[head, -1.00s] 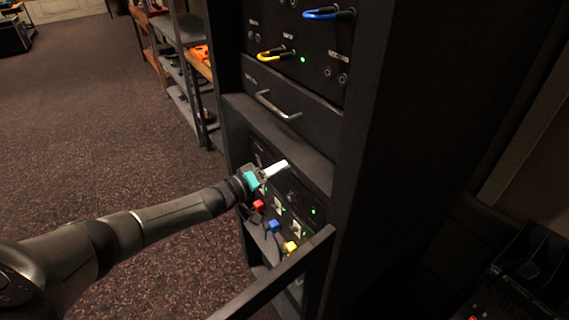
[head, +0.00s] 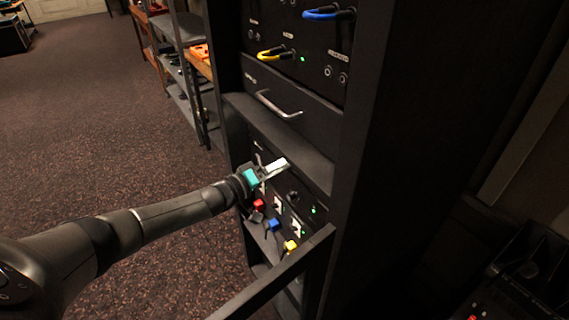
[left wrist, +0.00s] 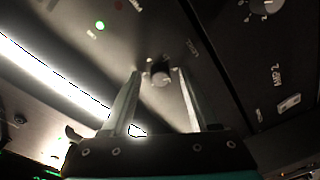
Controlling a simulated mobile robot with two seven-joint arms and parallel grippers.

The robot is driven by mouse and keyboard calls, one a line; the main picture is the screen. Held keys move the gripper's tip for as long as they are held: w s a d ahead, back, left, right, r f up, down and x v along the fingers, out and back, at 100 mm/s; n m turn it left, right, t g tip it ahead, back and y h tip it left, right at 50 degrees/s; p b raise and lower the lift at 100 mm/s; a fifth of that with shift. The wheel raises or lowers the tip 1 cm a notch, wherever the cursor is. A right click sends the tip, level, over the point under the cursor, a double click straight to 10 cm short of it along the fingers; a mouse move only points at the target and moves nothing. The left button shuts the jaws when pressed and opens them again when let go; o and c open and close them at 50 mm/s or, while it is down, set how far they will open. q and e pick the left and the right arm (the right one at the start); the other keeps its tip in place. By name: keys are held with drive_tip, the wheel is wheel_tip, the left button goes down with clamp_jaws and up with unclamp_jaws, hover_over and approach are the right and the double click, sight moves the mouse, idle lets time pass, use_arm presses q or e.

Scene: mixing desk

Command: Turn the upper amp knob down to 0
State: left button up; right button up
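My left gripper (head: 281,168) is at the lower rack opening, in front of the dark amp panel. In the left wrist view its two fingers (left wrist: 156,74) are apart. A small round knob (left wrist: 160,73) shows in the gap between their tips; I cannot tell whether they touch it. A second knob (left wrist: 266,5) is cut off at the top right, near an "AMP 2" label (left wrist: 290,76). In the head view a dark knob (head: 293,195) shows below the fingertips. The knobs' exact settings are too small to read. My right gripper is not in view.
A shelf ledge (head: 270,118) juts out just above the gripper. Below are red (head: 258,204), blue (head: 272,225) and yellow (head: 290,246) plugs with cables. A dark bar (head: 285,275) crosses in front at the lower right. The floor at left is clear.

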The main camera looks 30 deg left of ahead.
use_arm(q)
drive_tip(key=p+v, duration=0.1)
drive_tip(key=v, duration=1.4)
drive_tip(key=shift+p, duration=0.3)
drive_tip(key=shift+s+a, duration=0.1)
drive_tip(key=shift+s, duration=0.05)
